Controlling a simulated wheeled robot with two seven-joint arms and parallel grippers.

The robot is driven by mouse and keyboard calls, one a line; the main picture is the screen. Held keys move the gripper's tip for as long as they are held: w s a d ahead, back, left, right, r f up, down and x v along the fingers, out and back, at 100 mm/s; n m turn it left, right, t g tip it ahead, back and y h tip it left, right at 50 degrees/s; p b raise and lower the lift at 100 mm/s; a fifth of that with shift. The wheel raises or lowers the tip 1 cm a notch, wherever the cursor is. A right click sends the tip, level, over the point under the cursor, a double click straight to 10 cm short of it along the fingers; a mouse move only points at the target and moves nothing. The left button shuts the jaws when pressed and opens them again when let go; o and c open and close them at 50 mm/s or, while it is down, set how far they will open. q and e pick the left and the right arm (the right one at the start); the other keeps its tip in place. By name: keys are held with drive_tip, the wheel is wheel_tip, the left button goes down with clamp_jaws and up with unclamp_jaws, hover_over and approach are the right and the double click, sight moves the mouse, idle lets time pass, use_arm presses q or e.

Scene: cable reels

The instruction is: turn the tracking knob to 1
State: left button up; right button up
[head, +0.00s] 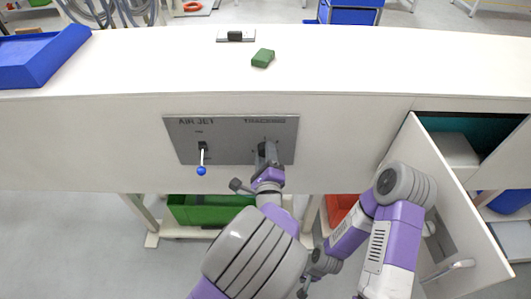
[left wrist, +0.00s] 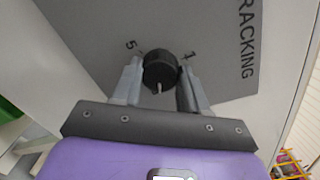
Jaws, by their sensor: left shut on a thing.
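The grey panel (head: 232,151) on the front of the white bench carries the words AIR JET and TRACKING. The round black tracking knob (left wrist: 160,70) shows in the left wrist view, with the figures 5 and 1 beside its far edge. A white mark shows on the knob's near side, towards my gripper's palm, away from both figures. My left gripper (head: 267,152) is shut on the knob, one finger on each side; it also shows in the left wrist view (left wrist: 158,88). In the head view it hides most of the knob. My right arm is folded low at right; its fingers are unclear.
An air jet lever (head: 202,157) with a blue tip sits left of the knob. A cabinet door (head: 452,205) stands open at right. A blue tray (head: 42,58) and a green block (head: 263,58) are on the bench top. Green and red bins sit below.

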use_arm(q)
drive_tip(key=shift+a+n+h+b, duration=0.2)
drive_tip(key=shift+n+b, duration=0.7)
drive_tip(key=shift+n, duration=2.55)
drive_tip(key=shift+d+n+h+b, duration=0.1)
drive_tip(key=shift+n+h+b, duration=0.5)
drive_tip(key=shift+n, duration=2.9)
drive_tip(key=shift+a+n+b, duration=0.1)
drive_tip(key=shift+n+b, duration=1.05)
drive_tip(key=shift+n, duration=2.3)
drive_tip(key=shift+r, duration=0.1)
drive_tip(key=o, duration=1.1)
drive_tip(key=shift+c, duration=0.2)
